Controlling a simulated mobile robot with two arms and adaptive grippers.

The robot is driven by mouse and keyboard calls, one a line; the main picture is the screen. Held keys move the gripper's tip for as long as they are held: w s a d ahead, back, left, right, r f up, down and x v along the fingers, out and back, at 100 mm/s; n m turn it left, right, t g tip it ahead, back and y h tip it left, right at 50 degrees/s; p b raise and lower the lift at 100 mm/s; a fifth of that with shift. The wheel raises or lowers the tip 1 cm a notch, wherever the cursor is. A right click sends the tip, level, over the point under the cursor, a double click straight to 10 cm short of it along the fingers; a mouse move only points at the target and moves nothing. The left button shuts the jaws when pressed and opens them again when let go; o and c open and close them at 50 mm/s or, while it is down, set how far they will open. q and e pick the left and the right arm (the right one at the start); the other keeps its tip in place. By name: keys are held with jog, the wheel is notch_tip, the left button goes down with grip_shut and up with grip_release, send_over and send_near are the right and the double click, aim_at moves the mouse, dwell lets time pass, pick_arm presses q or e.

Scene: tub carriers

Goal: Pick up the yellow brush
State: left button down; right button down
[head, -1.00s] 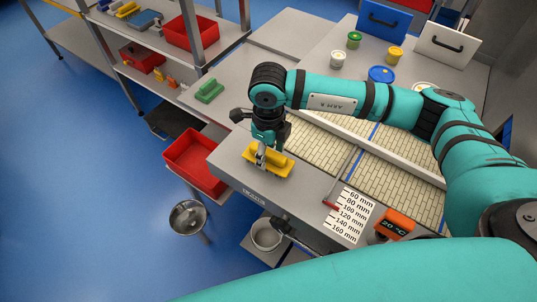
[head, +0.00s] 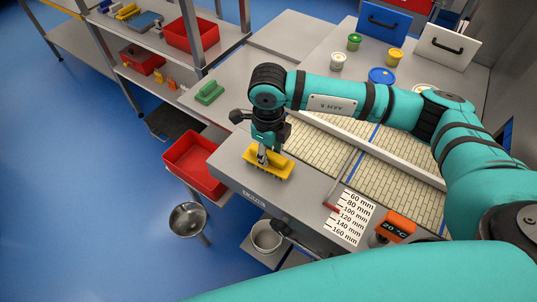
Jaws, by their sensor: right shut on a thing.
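The fingers hide part of the brush's top. I cannot tell whether the bristles touch the ledge. A teal arm part of mine crosses the bottom of the head view, but no left gripper shows.
A red tub (head: 194,160) stands left of the ledge, with a metal bowl (head: 188,219) below it. A green brush (head: 210,92) lies on the bench behind. A label with millimetre marks (head: 350,217) and an orange thermometer display (head: 396,227) are at the right.

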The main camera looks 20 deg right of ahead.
aim_at(269, 154)
jog(key=shift+w+r+b, duration=0.1)
jog(key=shift+r+b, duration=0.35)
jog(key=shift+r, duration=0.15)
jog(key=shift+s+r+b, duration=0.25)
jog(key=shift+r+b, duration=0.5)
jog(key=shift+r, duration=0.2)
jog(key=s+a+r+b, duration=0.1)
jog(key=s+a+b, duration=0.2)
jog(key=s, duration=1.2)
jog(key=shift+s+r+b, duration=0.2)
jog(key=shift+r+b, duration=0.2)
jog(key=shift+b, duration=0.45)
